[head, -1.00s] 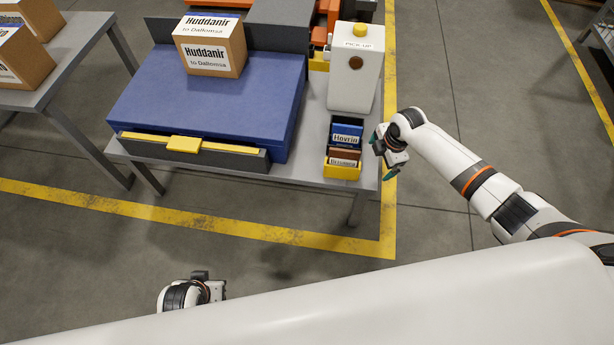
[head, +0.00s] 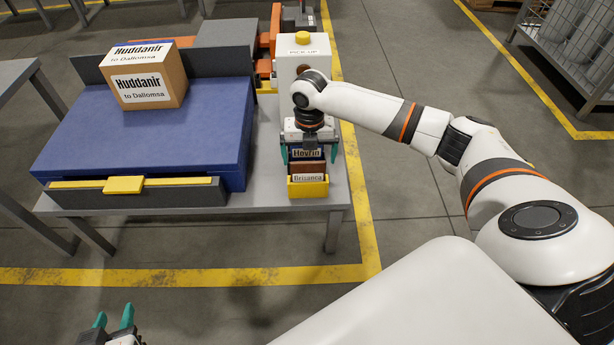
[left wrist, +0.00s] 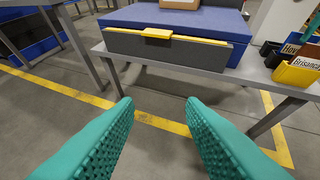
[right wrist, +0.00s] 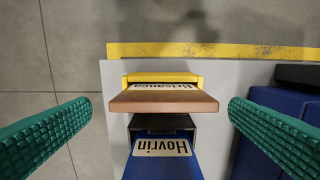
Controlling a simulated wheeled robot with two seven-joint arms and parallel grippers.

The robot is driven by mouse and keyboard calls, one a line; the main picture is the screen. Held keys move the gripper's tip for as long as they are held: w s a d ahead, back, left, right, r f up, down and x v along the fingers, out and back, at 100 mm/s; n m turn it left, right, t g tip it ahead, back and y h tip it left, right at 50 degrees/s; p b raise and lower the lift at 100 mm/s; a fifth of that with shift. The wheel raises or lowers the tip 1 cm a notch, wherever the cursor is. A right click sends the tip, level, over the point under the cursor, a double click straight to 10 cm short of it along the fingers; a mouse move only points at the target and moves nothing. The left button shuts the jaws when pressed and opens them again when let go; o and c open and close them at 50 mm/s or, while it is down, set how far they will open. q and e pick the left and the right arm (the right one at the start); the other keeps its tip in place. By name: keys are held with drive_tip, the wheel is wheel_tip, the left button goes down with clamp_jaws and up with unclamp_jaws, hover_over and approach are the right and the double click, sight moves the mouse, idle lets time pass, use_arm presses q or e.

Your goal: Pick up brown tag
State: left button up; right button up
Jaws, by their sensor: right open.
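The brown tag (head: 310,168) stands in a small yellow-fronted holder (head: 308,189), with a label reading "Brisanca" in front of it. Behind it stands a blue tag (head: 300,153) labelled "Hovrin". In the right wrist view the brown tag (right wrist: 163,103) lies between my right fingers and apart from both. My right gripper (head: 309,153) is open and empty, pointing down over the holder. My left gripper (head: 113,317) is open and empty, low in front of the table. The brown tag (left wrist: 308,50) also shows at the right edge of the left wrist view.
The holder stands on a grey table (head: 268,195) near its front right corner. A white "PICK UP" box (head: 290,66) stands behind it. To the left is a blue platform (head: 150,140) bearing a cardboard box (head: 150,90). A dark drawer with a yellow handle (head: 123,185) faces front.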

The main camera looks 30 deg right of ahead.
sight(308, 171)
drive_tip(key=shift+f+b, duration=0.3)
drive_tip(key=shift+f, duration=0.6)
wheel_tip(308, 171, down, 4)
drive_tip(key=shift+a+b, duration=0.15)
drive_tip(key=shift+b, duration=0.85)
drive_tip(key=shift+f, duration=0.3)
use_arm(q)
drive_tip(key=w+d+r+t+h, duration=0.1)
drive_tip(key=w+r+t, duration=0.1)
drive_tip(key=r, duration=0.3)
drive_tip(key=w+d+r+t+h, duration=0.1)
drive_tip(key=r+t, duration=0.4)
drive_tip(key=shift+w+d+t, duration=0.3)
drive_tip(key=shift+w, duration=0.1)
use_arm(e)
drive_tip(key=c, duration=0.9)
